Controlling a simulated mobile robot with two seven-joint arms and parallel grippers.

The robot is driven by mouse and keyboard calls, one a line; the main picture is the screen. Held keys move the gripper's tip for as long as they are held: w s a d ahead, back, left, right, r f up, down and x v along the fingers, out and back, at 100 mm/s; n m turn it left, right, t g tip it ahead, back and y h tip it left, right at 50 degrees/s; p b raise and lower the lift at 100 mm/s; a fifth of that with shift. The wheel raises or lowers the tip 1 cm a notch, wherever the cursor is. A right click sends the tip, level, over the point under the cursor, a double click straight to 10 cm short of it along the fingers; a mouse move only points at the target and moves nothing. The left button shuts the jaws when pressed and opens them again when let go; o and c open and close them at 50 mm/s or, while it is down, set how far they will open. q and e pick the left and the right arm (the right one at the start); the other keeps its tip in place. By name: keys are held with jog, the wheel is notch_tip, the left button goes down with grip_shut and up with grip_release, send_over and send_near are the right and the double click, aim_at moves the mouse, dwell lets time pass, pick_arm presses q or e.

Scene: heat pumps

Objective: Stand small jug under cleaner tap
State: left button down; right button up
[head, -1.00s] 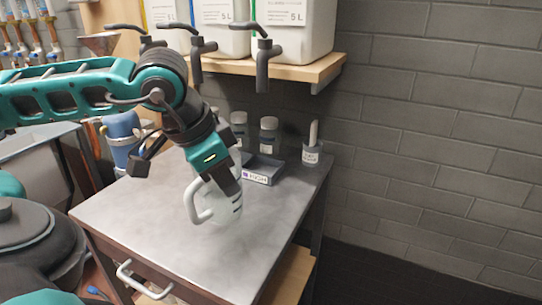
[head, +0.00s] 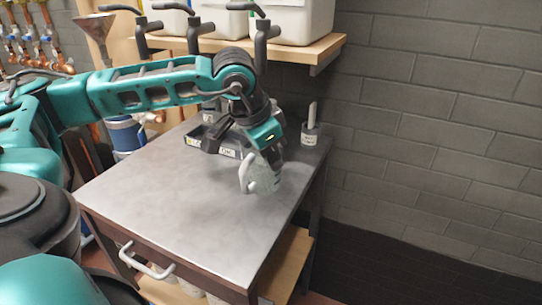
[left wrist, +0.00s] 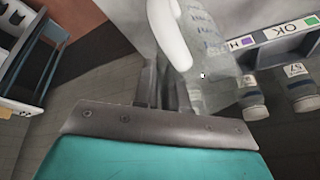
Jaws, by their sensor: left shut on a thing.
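The small jug (head: 260,182) is pale and translucent with a white handle on its left side. My left gripper (head: 268,152) is shut on it, over the right part of the metal bench; I cannot tell whether the jug touches the top. In the left wrist view the jug (left wrist: 208,45) with printed marks is beside the left fingers (left wrist: 170,85). Three dark taps hang at the shelf front: a right tap (head: 262,45), a middle tap (head: 194,35) and a left tap (head: 141,40). Their container labels are cut off, so I cannot tell which is the cleaner tap. My right gripper is not in view.
The metal bench top (head: 165,215) is clear in front and left. Behind the jug stand a grey labelled tray (head: 228,152), partly hidden by my arm, and a small pot (head: 309,136) with an upright stick. The wooden shelf (head: 325,52) overhangs the back. A brick wall closes the right.

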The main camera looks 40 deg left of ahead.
pick_arm(q)
jog(key=c, duration=1.2)
grip_release()
jog(key=shift+o, duration=0.2)
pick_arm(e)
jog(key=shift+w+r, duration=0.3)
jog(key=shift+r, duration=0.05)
pick_arm(q)
jog(key=shift+r, duration=0.1)
jog(key=p+v, duration=0.1)
jog(key=v, duration=1.1)
jog(key=shift+p, duration=0.3)
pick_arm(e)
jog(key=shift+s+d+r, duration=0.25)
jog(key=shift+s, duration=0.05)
pick_arm(q)
jog(key=shift+d, duration=0.1)
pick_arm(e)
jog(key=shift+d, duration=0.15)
pick_arm(q)
jog(key=shift+s, duration=0.1)
